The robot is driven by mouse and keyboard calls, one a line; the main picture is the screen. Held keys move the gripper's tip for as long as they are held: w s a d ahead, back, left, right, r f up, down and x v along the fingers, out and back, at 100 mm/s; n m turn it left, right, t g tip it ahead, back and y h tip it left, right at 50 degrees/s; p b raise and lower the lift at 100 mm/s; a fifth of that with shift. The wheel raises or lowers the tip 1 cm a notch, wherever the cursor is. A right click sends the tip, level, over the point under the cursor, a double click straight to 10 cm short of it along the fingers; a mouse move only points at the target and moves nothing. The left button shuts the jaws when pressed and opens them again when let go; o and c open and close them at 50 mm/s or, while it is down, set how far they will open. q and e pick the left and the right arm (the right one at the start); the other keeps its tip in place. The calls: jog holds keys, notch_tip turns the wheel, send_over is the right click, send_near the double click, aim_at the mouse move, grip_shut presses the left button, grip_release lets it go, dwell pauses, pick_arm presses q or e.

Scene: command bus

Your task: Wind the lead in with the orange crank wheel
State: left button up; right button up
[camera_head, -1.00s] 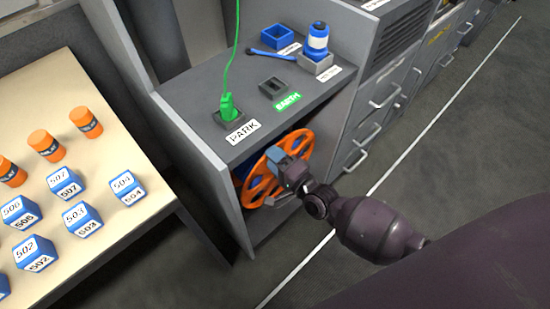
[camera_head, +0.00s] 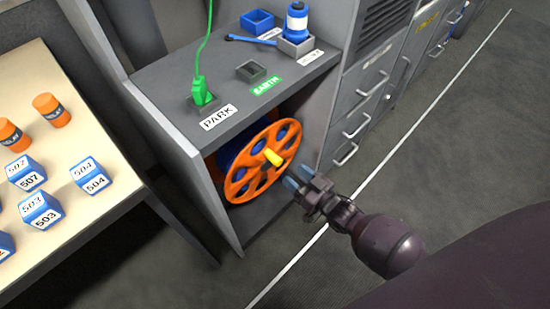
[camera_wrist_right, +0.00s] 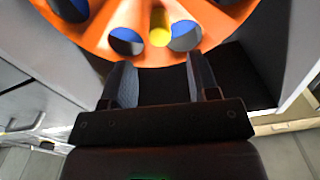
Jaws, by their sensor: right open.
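The orange crank wheel (camera_head: 240,183) stands upright in the open bay of the grey cabinet, with a blue reel (camera_head: 226,153) behind it. A yellow handle (camera_head: 273,157) sticks out from its face. My right gripper (camera_head: 298,180) is open and empty, just in front of and to the right of the wheel. In the right wrist view the wheel (camera_wrist_right: 100,40) fills the top, and the yellow handle (camera_wrist_right: 160,28) is ahead of the open fingers (camera_wrist_right: 157,75), apart from them. The green lead (camera_head: 207,38) runs up from a green plug (camera_head: 200,88) in the PARK socket. My left gripper is not in view.
An empty EARTH socket (camera_head: 251,71), a blue tray (camera_head: 257,21) and a blue-and-white bottle (camera_head: 297,18) are on the cabinet top. A table (camera_head: 100,215) with blue blocks and orange cylinders is at left. Drawers (camera_head: 350,125) with handles stand at right; the floor in front is clear.

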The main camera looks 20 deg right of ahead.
aim_at(280, 163)
jog(key=b+x, duration=0.1)
jog(key=x, duration=0.7)
jog(key=shift+f+b, duration=0.2)
jog(key=shift+b, duration=0.1)
jog(key=shift+w+a+r, duration=0.1)
jog(key=shift+w+a, duration=0.1)
jog(key=shift+w, duration=0.35)
jog(key=shift+c, duration=0.3)
grip_shut()
